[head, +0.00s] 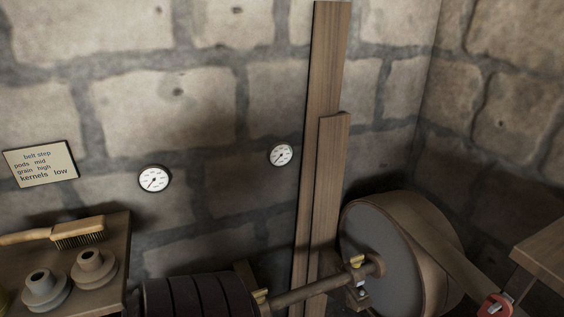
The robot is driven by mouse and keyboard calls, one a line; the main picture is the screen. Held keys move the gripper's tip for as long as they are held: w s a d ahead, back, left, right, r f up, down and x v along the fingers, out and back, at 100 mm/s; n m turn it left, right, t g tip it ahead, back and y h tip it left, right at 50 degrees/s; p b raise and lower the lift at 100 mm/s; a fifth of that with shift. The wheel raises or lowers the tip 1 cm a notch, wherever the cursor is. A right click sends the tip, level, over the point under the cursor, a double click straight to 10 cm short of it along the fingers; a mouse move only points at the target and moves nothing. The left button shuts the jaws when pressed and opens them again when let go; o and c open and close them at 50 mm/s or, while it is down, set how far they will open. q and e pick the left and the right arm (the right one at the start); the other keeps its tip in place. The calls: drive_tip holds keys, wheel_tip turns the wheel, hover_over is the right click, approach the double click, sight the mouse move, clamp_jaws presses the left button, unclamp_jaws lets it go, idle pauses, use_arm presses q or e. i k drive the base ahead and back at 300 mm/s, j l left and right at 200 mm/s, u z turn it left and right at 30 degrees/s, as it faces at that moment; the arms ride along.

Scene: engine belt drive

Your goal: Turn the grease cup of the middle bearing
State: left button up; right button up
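A horizontal shaft (315,286) runs from a dark stepped pulley (195,297) at the bottom to a large drum-like wheel (410,250) at the right. A small brass-yellow cup (357,261) sits on top of a bearing (361,291) close to the wheel. I cannot tell which one belongs to the middle bearing. Neither of my grippers shows in the head view.
A wooden ledge (118,232) at left holds a brush (75,234) and two stepped grey pieces (93,268). A wooden post (325,150) stands behind the shaft. Two gauges (154,179) and a sign (41,164) hang on the wall. A red object (495,305) is at lower right.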

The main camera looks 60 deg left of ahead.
sight(259, 295)
drive_tip(key=u, duration=1.75)
